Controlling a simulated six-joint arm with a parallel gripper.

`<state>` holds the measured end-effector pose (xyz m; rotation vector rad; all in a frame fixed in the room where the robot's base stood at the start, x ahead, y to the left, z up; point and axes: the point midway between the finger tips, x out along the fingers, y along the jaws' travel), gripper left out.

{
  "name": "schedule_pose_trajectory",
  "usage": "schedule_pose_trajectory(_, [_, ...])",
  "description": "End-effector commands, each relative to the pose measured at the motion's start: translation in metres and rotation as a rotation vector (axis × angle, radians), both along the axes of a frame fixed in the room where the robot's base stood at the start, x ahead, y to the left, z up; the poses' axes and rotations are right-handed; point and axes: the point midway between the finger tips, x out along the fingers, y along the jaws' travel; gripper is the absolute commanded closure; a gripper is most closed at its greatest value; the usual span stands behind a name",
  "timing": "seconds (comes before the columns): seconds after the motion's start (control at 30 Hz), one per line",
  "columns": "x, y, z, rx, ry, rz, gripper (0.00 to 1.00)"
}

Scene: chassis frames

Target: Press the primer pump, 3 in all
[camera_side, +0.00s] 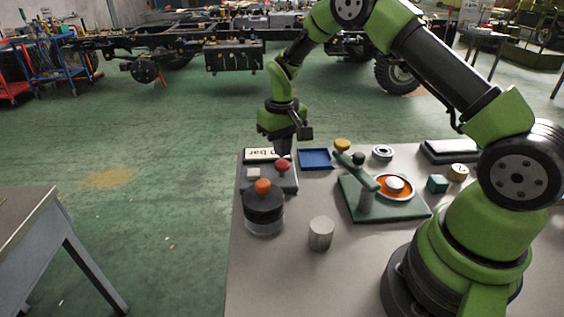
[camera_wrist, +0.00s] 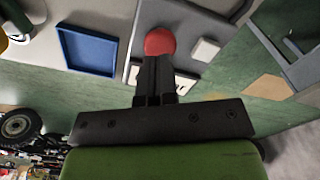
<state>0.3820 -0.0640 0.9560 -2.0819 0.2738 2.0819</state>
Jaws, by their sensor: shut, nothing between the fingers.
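A grey box (camera_side: 284,184) lies at the left end of the table. The red dome looks like the primer pump. My gripper (camera_side: 284,152) is shut and empty, pointing down over the red dome. In the wrist view the shut fingertips (camera_wrist: 157,58) reach the edge of the red dome (camera_wrist: 160,41) and hide part of it. I cannot tell whether they touch. The white button (camera_wrist: 206,49) sits beside it.
A black jar with an orange knob (camera_side: 263,186) stands just in front of the box. A blue tray (camera_side: 315,159) is to its right. A grey cylinder (camera_side: 321,233) and a green fixture with a lever (camera_side: 367,195) stand further right. The front left table is clear.

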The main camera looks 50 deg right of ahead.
Motion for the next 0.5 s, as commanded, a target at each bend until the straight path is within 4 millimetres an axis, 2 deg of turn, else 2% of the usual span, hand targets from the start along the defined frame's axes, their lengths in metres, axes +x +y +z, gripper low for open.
schedule_pose_trajectory(0.5, [0.0, 0.0, -0.011, 0.0, 0.001, 0.0, 1.0])
